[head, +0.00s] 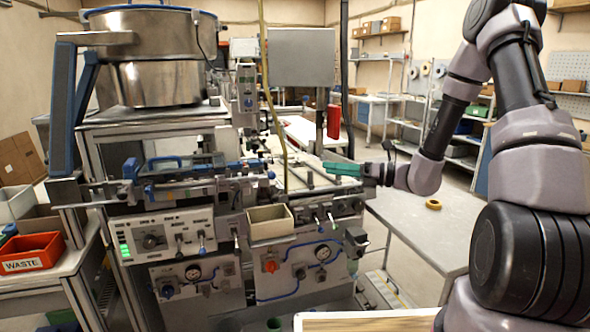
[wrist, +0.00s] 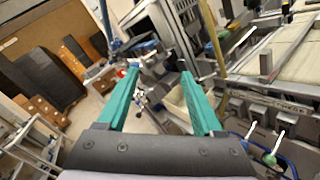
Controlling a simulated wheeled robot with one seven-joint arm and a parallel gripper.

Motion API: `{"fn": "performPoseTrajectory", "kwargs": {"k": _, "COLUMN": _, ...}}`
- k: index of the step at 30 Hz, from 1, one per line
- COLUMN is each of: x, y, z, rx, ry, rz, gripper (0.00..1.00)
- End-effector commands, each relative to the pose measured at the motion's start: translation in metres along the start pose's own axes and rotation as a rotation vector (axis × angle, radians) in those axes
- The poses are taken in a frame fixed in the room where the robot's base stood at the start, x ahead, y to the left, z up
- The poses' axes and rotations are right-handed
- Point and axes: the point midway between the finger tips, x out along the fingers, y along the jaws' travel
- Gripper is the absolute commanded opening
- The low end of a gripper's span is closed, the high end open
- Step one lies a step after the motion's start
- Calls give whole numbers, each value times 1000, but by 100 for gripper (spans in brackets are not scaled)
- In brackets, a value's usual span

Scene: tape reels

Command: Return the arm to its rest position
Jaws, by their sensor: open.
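My arm (head: 545,150) comes in from the right in the head view and bends down to my gripper (head: 342,168). The gripper has teal fingers and points left, in front of the right part of the grey machine (head: 190,220). In the wrist view my gripper (wrist: 160,92) shows its two teal fingers spread apart with nothing between their tips. From the head view alone the finger gap is hard to see.
A yellow tape reel (head: 433,204) lies on the grey table (head: 410,220) right of the machine. A cream bin (head: 270,222) hangs on the machine's front. A red waste bin (head: 32,252) stands at left. Shelves (head: 465,150) stand at the back right.

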Motion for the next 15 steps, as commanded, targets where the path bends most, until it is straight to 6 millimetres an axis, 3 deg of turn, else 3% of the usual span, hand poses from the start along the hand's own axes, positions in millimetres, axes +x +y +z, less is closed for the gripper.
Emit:
{"fn": "performPoseTrajectory", "kwargs": {"k": 1, "x": 2, "y": 21, "z": 6, "rx": -96, "ry": 73, "rz": 29, "gripper": 68}}
{"fn": "performPoseTrajectory", "kwargs": {"k": 6, "x": -6, "y": 80, "z": 6, "rx": -409, "ry": 324, "rz": 121, "gripper": 68}}
{"fn": "performPoseTrajectory", "kwargs": {"k": 15, "x": -49, "y": 155, "z": 4, "rx": -972, "ry": 743, "rz": 236, "gripper": 68}}
